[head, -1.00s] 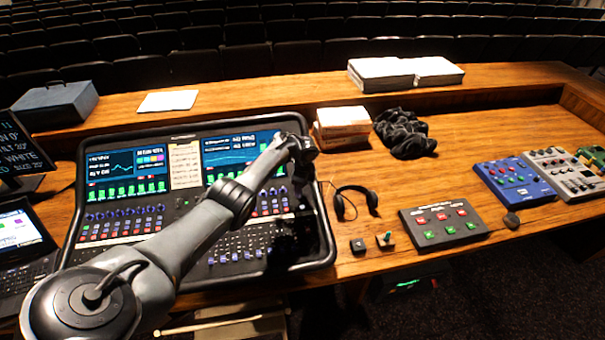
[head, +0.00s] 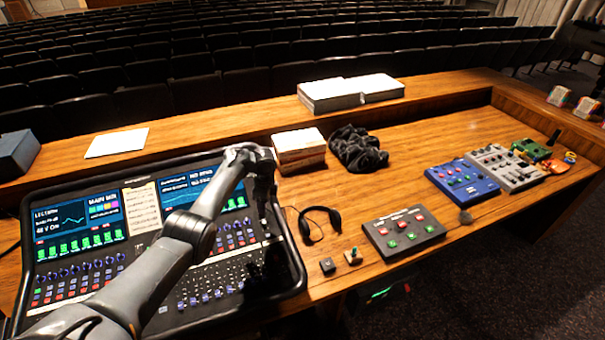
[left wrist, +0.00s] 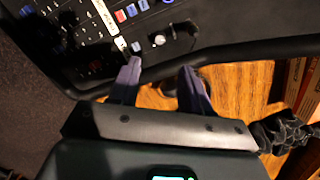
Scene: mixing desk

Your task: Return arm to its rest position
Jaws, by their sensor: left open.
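My left arm comes in from the lower left in the head view and reaches over the mixing console (head: 110,262). My left gripper (head: 272,235) points down above the console's right edge; it is dark and its fingertips are hard to make out there. In the left wrist view the two fingers of my left gripper (left wrist: 160,80) stand apart with nothing between them. Below them are the console's dark rim (left wrist: 240,50) and the wooden desk (left wrist: 245,85). My right gripper does not show in either view.
Right of the console lie headphones (head: 318,222), a button box (head: 405,230), a blue pedal (head: 462,180) and a grey pedal (head: 506,168). Stacked books (head: 299,150) and a black cloth heap (head: 357,150) lie behind. The desk between the cloth and pedals is clear.

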